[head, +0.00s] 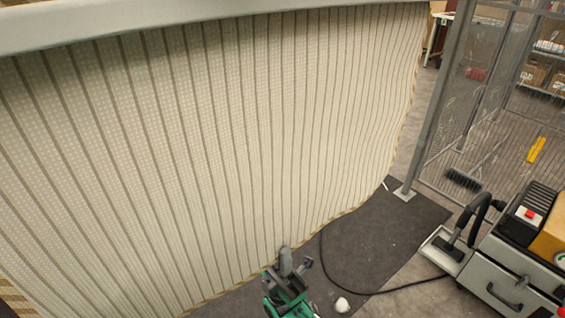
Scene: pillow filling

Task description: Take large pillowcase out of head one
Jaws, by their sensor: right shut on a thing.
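The large pillowcase (230,150) is cream with dark stripes and pale dots, and fills most of the head view. It hangs from a pale grey rounded bar of the head (200,18) along the top; the upper edge of the cloth meets that bar. Its lower hem curves down from the upper right to the bottom. My right gripper (288,265), grey on a green arm part, is at the bottom middle, at the lower hem, and is shut on the pillowcase. The exact grip is small and partly hidden. My left gripper is not in view.
A dark mat (385,235) lies on the floor below, with a black cable (375,292) and a small white round thing (342,304). A grey machine case (510,275) stands at lower right. A mesh fence (490,110) with a post stands at right; a broom (465,179) lies behind it.

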